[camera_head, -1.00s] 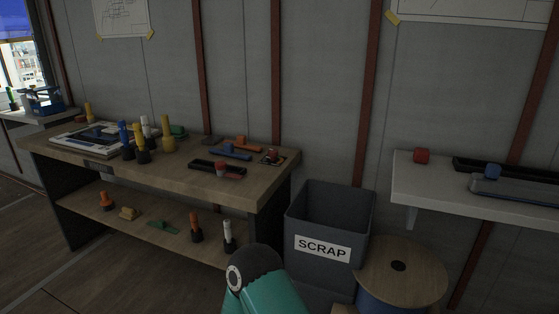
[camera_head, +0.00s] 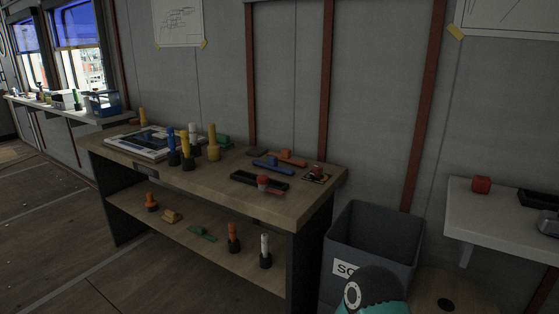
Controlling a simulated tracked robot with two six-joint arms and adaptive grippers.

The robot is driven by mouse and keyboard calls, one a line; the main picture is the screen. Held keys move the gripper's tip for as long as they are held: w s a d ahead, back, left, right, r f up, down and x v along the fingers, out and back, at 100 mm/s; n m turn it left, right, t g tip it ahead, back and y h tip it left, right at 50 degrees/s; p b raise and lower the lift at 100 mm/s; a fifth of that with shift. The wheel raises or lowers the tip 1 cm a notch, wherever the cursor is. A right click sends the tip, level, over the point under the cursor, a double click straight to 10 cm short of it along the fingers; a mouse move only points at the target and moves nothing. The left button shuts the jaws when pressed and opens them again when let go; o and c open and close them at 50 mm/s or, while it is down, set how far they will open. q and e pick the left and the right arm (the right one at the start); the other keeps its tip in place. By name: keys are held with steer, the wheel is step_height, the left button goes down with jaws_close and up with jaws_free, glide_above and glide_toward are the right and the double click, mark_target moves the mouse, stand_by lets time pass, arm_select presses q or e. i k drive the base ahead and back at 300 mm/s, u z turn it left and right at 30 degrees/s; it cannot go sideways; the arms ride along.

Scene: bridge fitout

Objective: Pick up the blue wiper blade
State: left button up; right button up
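A long, low blue piece with a raised block on top, which looks like the blue wiper blade (camera_head: 272,166), lies on the wooden workbench (camera_head: 230,199) toward its back right. A similar orange piece (camera_head: 288,158) lies just behind it. Neither gripper shows; only a teal and dark part of my arm is at the bottom right, well away from the blue piece.
Upright blue (camera_head: 172,148) and yellow (camera_head: 213,142) handled tools stand left of the blue piece. A lower shelf holds several small tools. Open floor lies at left.

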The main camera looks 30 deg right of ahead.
mark_target(273, 162)
steer(key=z, duration=0.15)
steer(key=i, duration=1.05)
steer(key=z, duration=0.15)
